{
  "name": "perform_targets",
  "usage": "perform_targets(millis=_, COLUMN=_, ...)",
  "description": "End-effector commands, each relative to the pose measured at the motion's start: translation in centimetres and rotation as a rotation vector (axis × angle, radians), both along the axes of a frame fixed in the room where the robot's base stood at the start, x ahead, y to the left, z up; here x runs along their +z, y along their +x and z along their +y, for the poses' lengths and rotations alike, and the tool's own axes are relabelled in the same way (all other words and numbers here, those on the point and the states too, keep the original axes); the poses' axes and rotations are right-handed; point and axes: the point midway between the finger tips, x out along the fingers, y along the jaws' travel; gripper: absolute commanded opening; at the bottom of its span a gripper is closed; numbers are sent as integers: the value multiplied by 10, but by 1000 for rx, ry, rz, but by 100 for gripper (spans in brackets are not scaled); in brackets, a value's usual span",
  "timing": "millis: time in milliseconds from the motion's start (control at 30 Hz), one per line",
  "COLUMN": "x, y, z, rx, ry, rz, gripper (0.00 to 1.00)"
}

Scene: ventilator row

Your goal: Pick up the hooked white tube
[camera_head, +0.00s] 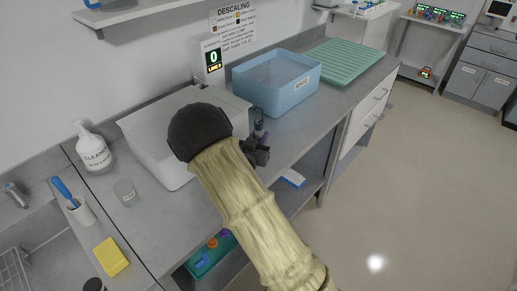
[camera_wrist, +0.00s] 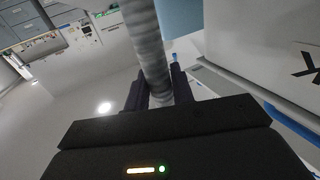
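A pale grey-white ribbed tube (camera_wrist: 147,40) runs from between my fingers to the top edge of the wrist view. My gripper (camera_wrist: 158,82) has one dark finger on each side of the tube, and both appear to touch it. The tube's hooked end is out of the wrist view. In the head view my gripper (camera_head: 257,152) is at the front of the counter, beside the white box, partly hidden by my sleeved arm. I cannot clearly make out the tube in the head view.
A white box (camera_head: 150,135) stands on the counter (camera_head: 290,135) by my wrist. A blue bin (camera_head: 283,100) and green ribbed tray (camera_head: 345,62) stand farther back. A bottle (camera_head: 95,148), glass (camera_head: 126,192) and yellow sponge (camera_head: 111,257) are at left. The right floor is clear.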

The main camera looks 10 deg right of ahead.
Motion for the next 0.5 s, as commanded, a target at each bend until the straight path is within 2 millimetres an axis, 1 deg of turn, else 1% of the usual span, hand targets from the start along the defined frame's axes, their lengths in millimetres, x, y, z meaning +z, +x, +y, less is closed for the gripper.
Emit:
perform_targets(millis=33, x=0, y=0, z=0, rx=0, ry=0, rz=0, gripper=9)
perform_targets(millis=67, x=0, y=0, z=0, rx=0, ry=0, rz=0, gripper=3)
perform_targets(millis=100, x=0, y=0, z=0, rx=0, ry=0, rz=0, gripper=0)
perform_targets(millis=367, x=0, y=0, z=0, rx=1, ry=0, rz=0, gripper=0)
perform_targets(millis=500, x=7, y=0, z=-1, rx=-2, ry=1, rz=-3, gripper=0)
